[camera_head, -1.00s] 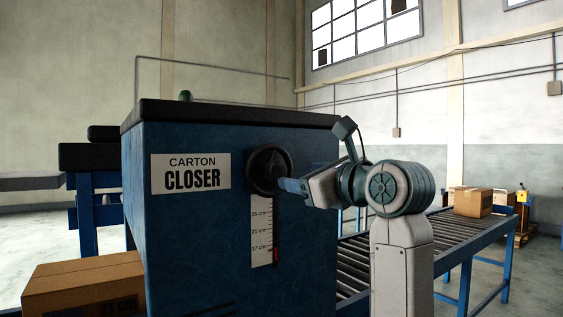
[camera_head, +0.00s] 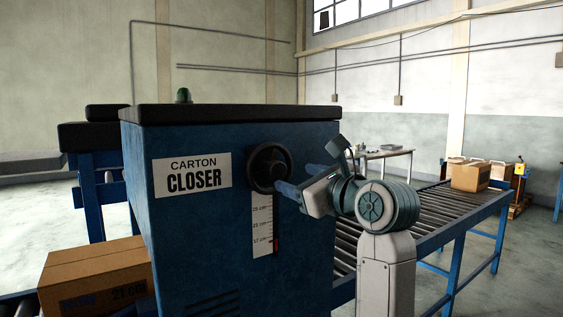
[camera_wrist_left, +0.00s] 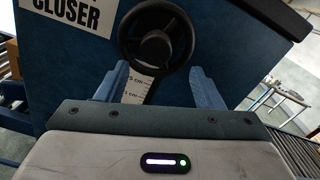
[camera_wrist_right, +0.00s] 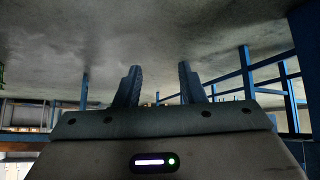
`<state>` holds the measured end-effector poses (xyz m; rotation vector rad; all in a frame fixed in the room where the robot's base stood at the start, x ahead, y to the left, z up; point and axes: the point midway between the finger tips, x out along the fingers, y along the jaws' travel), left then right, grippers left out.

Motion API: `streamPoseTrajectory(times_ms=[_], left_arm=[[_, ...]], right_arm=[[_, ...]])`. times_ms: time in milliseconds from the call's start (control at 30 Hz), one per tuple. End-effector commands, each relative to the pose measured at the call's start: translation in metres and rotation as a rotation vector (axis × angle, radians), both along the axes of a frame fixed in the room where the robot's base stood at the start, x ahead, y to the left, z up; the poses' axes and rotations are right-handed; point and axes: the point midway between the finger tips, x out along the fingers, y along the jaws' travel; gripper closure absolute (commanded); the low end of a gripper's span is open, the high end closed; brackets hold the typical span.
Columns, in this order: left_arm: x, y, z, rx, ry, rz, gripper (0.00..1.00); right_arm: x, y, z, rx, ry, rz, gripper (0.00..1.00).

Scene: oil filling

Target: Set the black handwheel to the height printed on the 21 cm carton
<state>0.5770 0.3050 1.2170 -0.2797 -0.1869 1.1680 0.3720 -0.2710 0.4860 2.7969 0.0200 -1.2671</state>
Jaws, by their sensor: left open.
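The black handwheel (camera_head: 269,168) is on the front of the blue carton closer (camera_head: 215,235); it also shows in the left wrist view (camera_wrist_left: 156,37). Below it is a white scale (camera_head: 261,222) marked 25, 21 and 17 cm, with a red pointer (camera_head: 275,246) near the 17 cm mark. The carton printed 21 cm (camera_head: 98,270) is at the lower left. My left gripper (camera_head: 296,181) is open just right of the handwheel; in the left wrist view its fingers (camera_wrist_left: 159,70) are apart, with the wheel beyond them. My right gripper (camera_wrist_right: 160,68) is open and empty.
A roller conveyor (camera_head: 425,215) runs behind my left arm, with another carton (camera_head: 470,177) on it. A table (camera_head: 385,154) stands further back. A green lamp (camera_head: 183,95) is on top of the machine. Open floor lies at the right.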

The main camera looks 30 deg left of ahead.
Motion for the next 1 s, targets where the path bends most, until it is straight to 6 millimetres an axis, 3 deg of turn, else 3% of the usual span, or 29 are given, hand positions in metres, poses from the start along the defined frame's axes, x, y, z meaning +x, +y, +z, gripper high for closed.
streamPoseTrajectory(times_ms=[600, 1000], left_arm=[[-0.004, 0.011, 0.004, 0.002, 0.002, 0.003, 0.39], [0.014, 0.052, 0.002, 0.002, 0.001, 0.002, 0.39]], right_arm=[[-0.114, -0.018, -0.064, -0.047, 0.560, -0.037, 0.64], [-0.128, -0.021, -0.098, -0.043, 0.567, -0.039, 0.64]])
